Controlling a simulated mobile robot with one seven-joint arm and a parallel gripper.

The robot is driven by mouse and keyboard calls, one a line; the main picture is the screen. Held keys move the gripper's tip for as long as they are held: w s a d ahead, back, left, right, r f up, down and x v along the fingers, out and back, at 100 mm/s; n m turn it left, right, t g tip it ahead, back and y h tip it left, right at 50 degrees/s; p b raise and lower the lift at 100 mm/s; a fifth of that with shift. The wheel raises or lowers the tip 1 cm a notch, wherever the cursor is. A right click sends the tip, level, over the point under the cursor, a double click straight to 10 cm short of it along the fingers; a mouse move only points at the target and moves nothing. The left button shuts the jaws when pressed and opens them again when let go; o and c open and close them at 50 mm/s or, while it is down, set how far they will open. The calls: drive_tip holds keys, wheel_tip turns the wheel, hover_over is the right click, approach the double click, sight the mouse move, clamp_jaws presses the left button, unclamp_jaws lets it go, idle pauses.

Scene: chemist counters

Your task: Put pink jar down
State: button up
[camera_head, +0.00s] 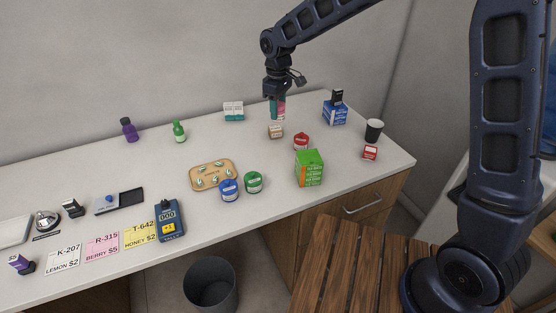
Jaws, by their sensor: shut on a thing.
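The pink jar (281,109) is at the back right of the counter, in my gripper (277,98). The gripper points downward and is shut on the jar. A teal-coloured part shows at the left of the grip. The jar is small and partly covered by the fingers. I cannot tell whether its base touches the white counter (350,165).
Close by stand a small brown box (275,132), a red jar (301,142), a teal-and-white box (233,112) and a blue box (335,113). A green box (309,168) stands nearer the front edge. A black cup (374,131) is at right. Bare counter lies left of the tray (196,184).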

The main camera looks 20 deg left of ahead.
wheel_tip(320, 180, down, 19)
drive_tip(key=shift+f, duration=0.15)
idle(0.5)
drive_tip(key=shift+f, duration=0.15)
drive_tip(key=o, duration=1)
drive_tip(key=shift+c, duration=0.2)
wheel_tip(320, 180, up, 12)
drive_tip(key=shift+r, duration=0.2)
